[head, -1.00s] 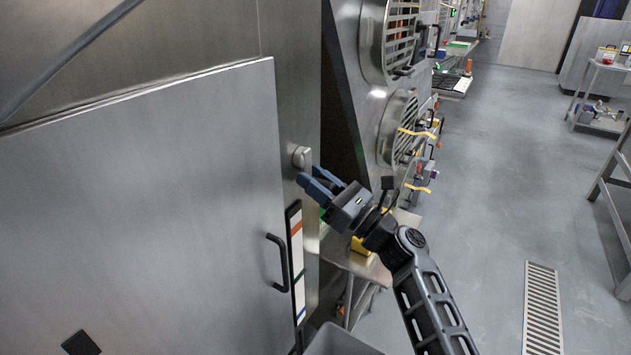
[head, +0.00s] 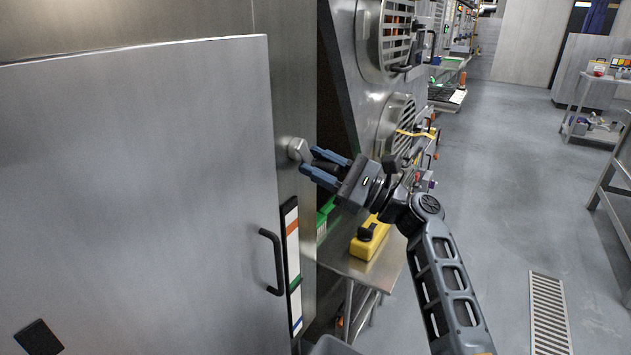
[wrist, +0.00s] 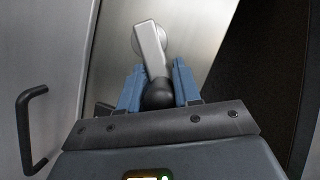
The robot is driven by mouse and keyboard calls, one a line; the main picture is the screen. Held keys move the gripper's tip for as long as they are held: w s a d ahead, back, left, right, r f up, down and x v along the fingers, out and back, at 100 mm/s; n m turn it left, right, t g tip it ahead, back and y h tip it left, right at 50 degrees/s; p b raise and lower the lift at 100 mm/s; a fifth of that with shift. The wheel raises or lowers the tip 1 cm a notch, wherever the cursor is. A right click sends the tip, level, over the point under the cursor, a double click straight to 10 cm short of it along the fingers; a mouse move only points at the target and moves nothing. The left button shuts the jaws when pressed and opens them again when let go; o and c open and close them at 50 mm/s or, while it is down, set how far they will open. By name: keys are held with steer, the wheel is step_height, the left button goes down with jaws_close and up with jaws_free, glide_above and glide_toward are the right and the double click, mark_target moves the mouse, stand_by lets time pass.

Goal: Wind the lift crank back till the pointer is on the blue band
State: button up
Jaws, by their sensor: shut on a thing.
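The lift crank (head: 298,150) sits on the steel wall right of the large door panel. In the wrist view its silver arm (wrist: 150,48) runs from the round hub down to a black knob (wrist: 158,97). My gripper (head: 313,161) is shut on this knob, one blue finger on each side; its fingers also show in the wrist view (wrist: 157,75). The upright white scale (head: 292,258) below the crank has an orange band near the top, a green band lower down and a blue band (head: 297,327) near the bottom. A small dark mark, perhaps the pointer, lies near the green band.
A black door handle (head: 274,262) stands out just left of the scale. A steel side table (head: 345,264) with a yellow object (head: 370,238) lies beneath my gripper. Machines with round grilles (head: 398,125) stand behind.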

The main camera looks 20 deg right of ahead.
steer(key=n, duration=0.2)
steer(key=d+r+n+g+b, duration=0.1)
steer(key=n, duration=0.1)
steer(key=w+r+n+g, duration=0.1)
steer(key=n, duration=0.1)
steer(key=shift+d+y+b, duration=0.35)
steer(key=shift+y+b, duration=0.05)
steer(key=n, duration=0.1)
steer(key=r+n+g, duration=0.1)
steer(key=n, duration=0.1)
steer(key=r+n+g, duration=0.1)
steer(key=n, duration=0.1)
steer(key=shift+d+h, duration=0.15)
steer(key=shift+h, duration=0.15)
steer(key=n, duration=0.1)
steer(key=r+n+g, duration=0.1)
steer(key=n, duration=0.1)
steer(key=n+h, duration=0.1)
steer(key=shift+r+n+g, duration=0.3)
steer(key=shift+s+a+r+n+h+p, duration=0.1)
steer(key=shift+a+r+n+h+p, duration=0.15)
steer(key=shift+n, duration=0.25)
steer(key=shift+s+a+r+n+h+p, duration=0.1)
steer(key=shift+a+n+h+p, duration=0.1)
steer(key=shift+n+h, duration=0.25)
steer(key=shift+n, duration=0.35)
steer(key=shift+a, duration=0.15)
steer(key=o, duration=0.7)
steer(key=shift+o, duration=1.2)
steer(key=shift+f, duration=0.15)
